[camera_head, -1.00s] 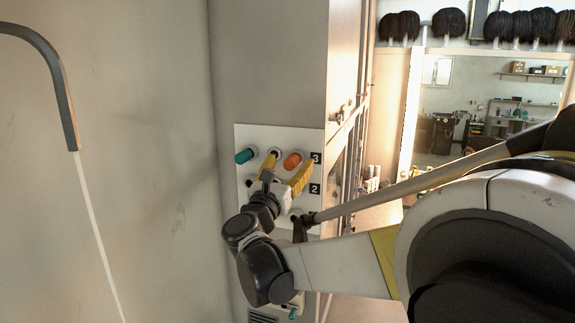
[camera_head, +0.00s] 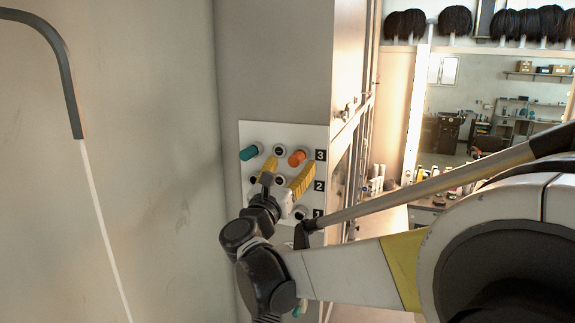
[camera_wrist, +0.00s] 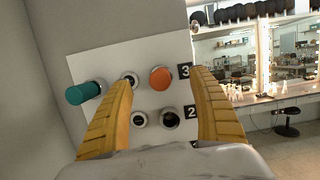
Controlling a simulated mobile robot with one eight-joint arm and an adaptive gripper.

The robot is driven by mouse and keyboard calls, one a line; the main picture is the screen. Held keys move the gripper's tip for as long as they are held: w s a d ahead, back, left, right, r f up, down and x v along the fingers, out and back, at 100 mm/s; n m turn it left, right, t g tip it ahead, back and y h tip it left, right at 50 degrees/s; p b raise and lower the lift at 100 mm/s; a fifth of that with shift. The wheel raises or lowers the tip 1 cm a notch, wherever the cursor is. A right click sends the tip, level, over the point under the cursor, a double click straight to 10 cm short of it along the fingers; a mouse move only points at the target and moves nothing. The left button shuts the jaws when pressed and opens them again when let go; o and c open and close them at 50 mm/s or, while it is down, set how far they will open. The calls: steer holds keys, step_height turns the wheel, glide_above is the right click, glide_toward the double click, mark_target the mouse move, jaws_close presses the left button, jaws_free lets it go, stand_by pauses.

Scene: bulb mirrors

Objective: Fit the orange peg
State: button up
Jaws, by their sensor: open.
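The orange peg (camera_head: 298,157) sits in the right hole of row 3 on the white panel (camera_head: 262,133); only its rounded end shows. In the wrist view the orange peg (camera_wrist: 160,78) appears between my two yellow fingers, nearer their tips, with clear space on both sides. My gripper (camera_head: 291,165) is open and empty in front of the panel. I cannot tell how far the fingertips are from it. A teal peg (camera_head: 249,153) sticks out at the left of row 3. The middle hole (camera_head: 279,151) of row 3 is empty.
Row 2 has dark-centred holes (camera_wrist: 170,118), and one hole in row 1 (camera_head: 300,214) shows by my arm. A wall (camera_head: 150,180) stands close on the left. A cabinet side (camera_head: 345,70) is right of the panel; a lit mirror room lies beyond.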

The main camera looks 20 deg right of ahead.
steer(key=shift+b+v, duration=0.4)
steer(key=shift+v, duration=1.45)
